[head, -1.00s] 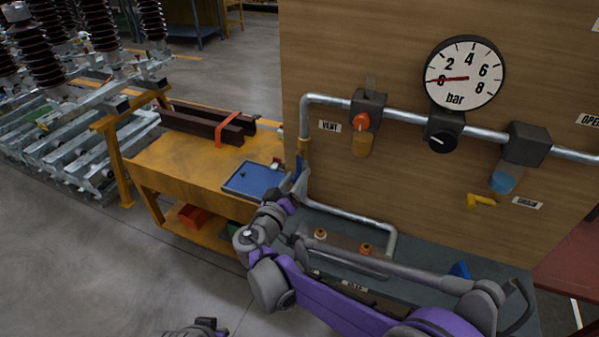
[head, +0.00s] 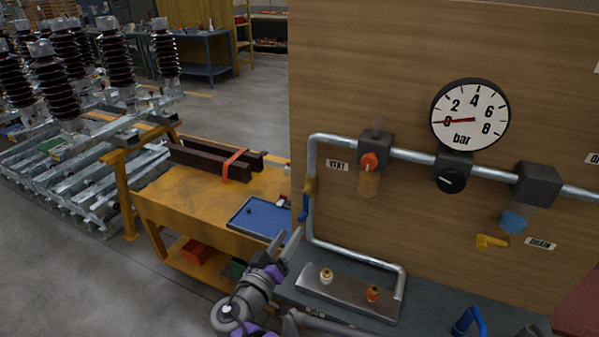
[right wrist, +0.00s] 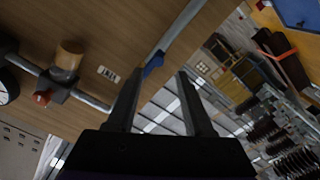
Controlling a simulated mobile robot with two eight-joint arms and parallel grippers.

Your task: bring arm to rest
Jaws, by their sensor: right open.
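My right gripper (head: 279,247) is at the lower middle of the head view, in front of the wooden panel's lower left edge and close to the blue tray. In the right wrist view its two fingers (right wrist: 160,90) stand apart with nothing between them. A blue valve lever (right wrist: 152,64) on the pipe shows beyond the fingers there; it also shows in the head view (head: 305,207). Whether the gripper is clear of it in depth is hard to tell. My left gripper is not in view.
A yellow workbench (head: 200,205) holds a blue tray (head: 262,218) and dark beams. Insulators stand at left. Open floor lies at lower left.

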